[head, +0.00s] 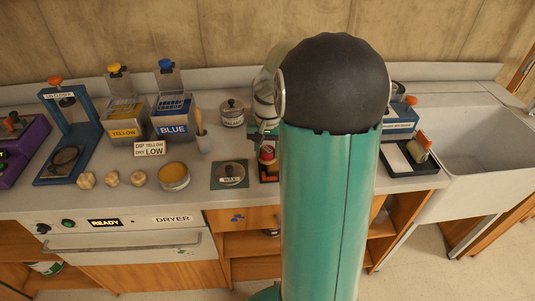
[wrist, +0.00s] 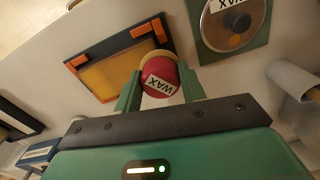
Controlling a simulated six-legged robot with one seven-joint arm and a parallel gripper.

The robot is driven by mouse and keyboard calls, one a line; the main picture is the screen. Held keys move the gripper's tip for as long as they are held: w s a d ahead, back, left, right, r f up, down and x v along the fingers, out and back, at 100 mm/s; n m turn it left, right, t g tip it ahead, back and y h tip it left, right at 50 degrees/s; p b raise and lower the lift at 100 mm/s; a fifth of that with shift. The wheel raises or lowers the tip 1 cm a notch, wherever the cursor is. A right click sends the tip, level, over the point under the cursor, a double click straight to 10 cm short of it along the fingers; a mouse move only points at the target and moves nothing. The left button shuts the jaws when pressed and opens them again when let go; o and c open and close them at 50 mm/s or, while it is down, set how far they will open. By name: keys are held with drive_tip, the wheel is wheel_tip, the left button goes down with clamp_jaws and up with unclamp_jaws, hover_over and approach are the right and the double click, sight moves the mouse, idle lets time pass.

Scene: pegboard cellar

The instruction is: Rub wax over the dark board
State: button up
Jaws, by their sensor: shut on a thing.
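My gripper (wrist: 161,80) is shut on a red wax applicator (wrist: 160,77) with a white WAX label and a tan end. In the head view the red applicator (head: 267,154) shows just left of my arm, which hides most of the gripper. The dark-framed board (wrist: 108,72), with orange corners and an amber-brown middle, lies on the counter. The applicator's tan end overlaps the board's near right edge in the wrist view; I cannot tell whether they touch. A WAX-labelled round tin (head: 231,174) sits on a green mat beside the board, also in the wrist view (wrist: 228,24).
Yellow (head: 124,120) and blue (head: 172,117) tanks stand at the back left. A blue press (head: 67,150), wooden pieces (head: 112,179) and an amber-topped tin (head: 174,176) are on the left. A black tray (head: 401,166) and a sink (head: 485,140) are to the right.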

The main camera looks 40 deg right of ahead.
sight(267, 150)
drive_tip(key=shift+s+r, duration=0.15)
drive_tip(key=shift+r, duration=3.05)
